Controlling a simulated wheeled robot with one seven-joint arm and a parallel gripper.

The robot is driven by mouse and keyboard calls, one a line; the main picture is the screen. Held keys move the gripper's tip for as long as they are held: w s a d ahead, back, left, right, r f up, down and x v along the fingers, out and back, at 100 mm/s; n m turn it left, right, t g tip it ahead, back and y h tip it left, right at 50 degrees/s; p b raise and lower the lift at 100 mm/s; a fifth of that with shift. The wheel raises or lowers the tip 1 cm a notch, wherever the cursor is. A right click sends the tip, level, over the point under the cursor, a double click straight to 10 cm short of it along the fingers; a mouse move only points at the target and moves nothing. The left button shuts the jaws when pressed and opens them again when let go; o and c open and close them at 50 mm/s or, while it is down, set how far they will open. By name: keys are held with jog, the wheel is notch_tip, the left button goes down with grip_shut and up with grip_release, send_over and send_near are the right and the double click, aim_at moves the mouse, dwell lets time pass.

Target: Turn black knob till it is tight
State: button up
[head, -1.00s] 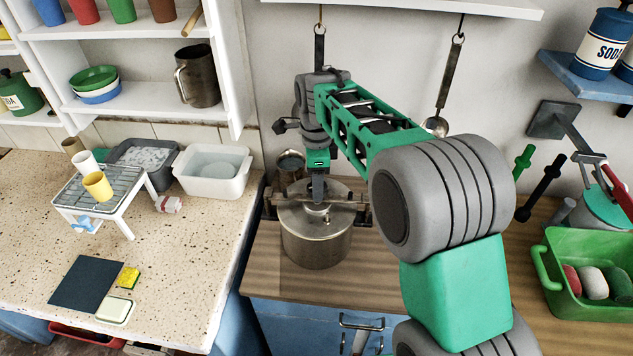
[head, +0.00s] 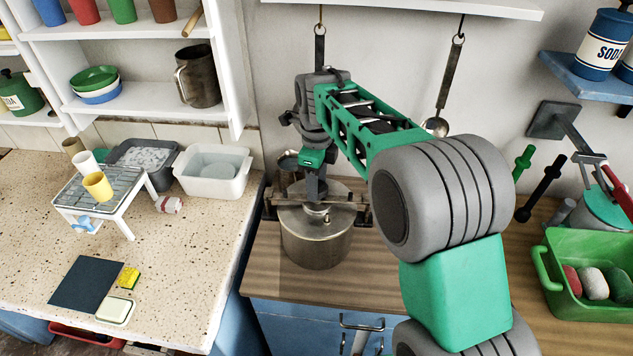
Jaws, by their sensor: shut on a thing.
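A metal pot (head: 316,246) with a flat lid (head: 293,221) and a bar across its top stands on the wooden counter. My gripper (head: 317,196) points down at the middle of the lid, shut on the black knob. The knob is mostly hidden by the fingers and too small to make out clearly. A pale round metal piece (head: 317,211) shows just below the fingertips.
A ladle (head: 437,126) hangs on the wall behind. A white basin (head: 212,172) and a small rack (head: 105,190) stand on the speckled counter to the left. A green tub (head: 585,280) stands at the right. The wooden counter in front of the pot is clear.

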jog(key=o, duration=1.4)
jog(key=shift+c, duration=0.2)
notch_tip(320, 180, up, 8)
jog(key=shift+f+b, duration=0.1)
jog(key=shift+b, duration=0.5)
